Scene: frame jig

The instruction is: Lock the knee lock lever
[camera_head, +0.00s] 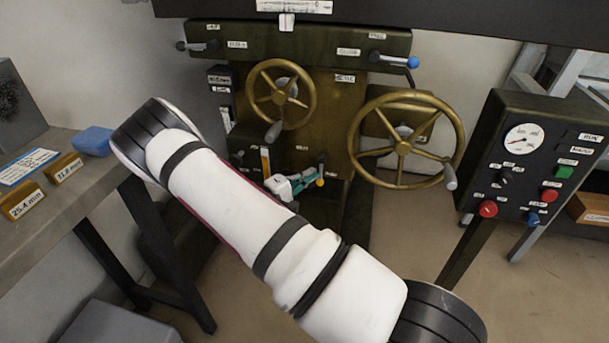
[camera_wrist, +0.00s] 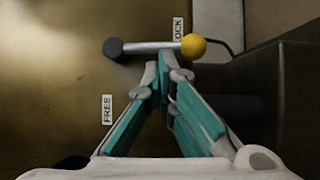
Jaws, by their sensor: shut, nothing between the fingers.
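The knee lock lever is a short metal rod (camera_wrist: 150,47) with a dark pivot end at left and a yellow ball knob (camera_wrist: 194,46) at right. In the wrist view it lies crosswise, its knob end beside the LOCK label (camera_wrist: 178,29). The FREE label (camera_wrist: 107,109) is lower left. My gripper (camera_wrist: 164,62) is shut and empty, its teal fingers together just below the rod near the knob; I cannot tell whether they touch it. In the head view my gripper (camera_head: 296,187) is low on the machine front, beside the yellow knob (camera_head: 320,182).
A small brass handwheel (camera_head: 259,88) and a large one (camera_head: 353,137) are above and right of my gripper. A control box (camera_head: 537,150) stands at right, a bench (camera_head: 62,205) at left. A blue-knobbed lever (camera_head: 412,62) is at upper right. My arm hides part of the machine's lower left.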

